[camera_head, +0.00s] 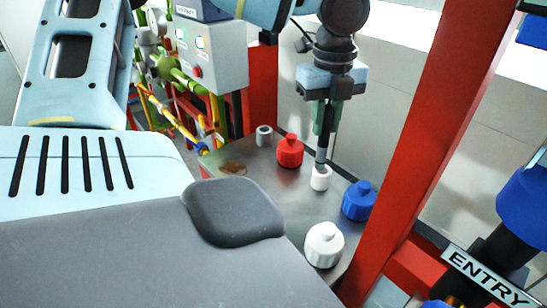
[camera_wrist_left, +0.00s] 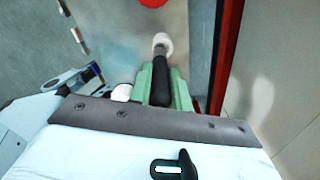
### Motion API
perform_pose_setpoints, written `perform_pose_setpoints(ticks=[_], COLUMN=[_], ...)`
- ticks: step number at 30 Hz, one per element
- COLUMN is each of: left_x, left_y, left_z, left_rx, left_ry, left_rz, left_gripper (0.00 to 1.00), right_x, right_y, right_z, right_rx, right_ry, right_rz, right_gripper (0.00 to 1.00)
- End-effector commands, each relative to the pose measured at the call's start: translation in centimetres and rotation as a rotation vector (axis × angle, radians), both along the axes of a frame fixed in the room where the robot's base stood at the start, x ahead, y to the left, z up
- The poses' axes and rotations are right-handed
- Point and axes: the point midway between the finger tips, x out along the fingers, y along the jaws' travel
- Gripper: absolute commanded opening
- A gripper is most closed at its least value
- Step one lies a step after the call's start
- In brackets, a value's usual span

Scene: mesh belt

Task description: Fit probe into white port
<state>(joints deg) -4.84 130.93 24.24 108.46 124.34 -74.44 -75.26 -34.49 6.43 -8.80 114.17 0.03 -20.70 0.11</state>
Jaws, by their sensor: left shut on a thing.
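The white port (camera_head: 320,178) is a small upright white cylinder on the metal table. My left gripper (camera_head: 325,122) is above it, with green fingers shut on the dark probe (camera_head: 322,153). The probe points down, and its grey lower end meets the port's top; I cannot tell whether it is inside the opening. In the left wrist view the black probe (camera_wrist_left: 157,78) runs out from between the green fingers of the left gripper (camera_wrist_left: 163,88). Its grey tip overlaps the white port (camera_wrist_left: 164,41). My right gripper is not in view.
A red cap (camera_head: 290,151), a blue cap (camera_head: 358,201), a white cap (camera_head: 324,245) and a grey cylinder (camera_head: 264,136) stand around the port on the metal table (camera_head: 262,182). A red post (camera_head: 424,150) rises at the right. A grey control box (camera_head: 213,52) stands behind.

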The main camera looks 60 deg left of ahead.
Motion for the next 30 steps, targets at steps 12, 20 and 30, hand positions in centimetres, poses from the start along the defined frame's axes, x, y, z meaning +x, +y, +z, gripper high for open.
perform_pose_setpoints(ticks=[12, 20, 30], left_x=[-0.1, -0.2, -0.1], left_y=[0.0, 0.1, 0.0], left_z=[-3.7, -4.1, -3.9], left_rx=[0.002, 0.003, 0.002], left_ry=[0.008, 0.013, 0.006], left_rz=[-0.001, 0.000, 0.000], left_gripper=[0.00, 0.00, 0.41], right_x=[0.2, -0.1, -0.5], right_y=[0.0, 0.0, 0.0], right_z=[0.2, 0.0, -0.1], right_rx=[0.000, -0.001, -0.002], right_ry=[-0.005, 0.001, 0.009], right_rz=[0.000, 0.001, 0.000], right_gripper=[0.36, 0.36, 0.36])
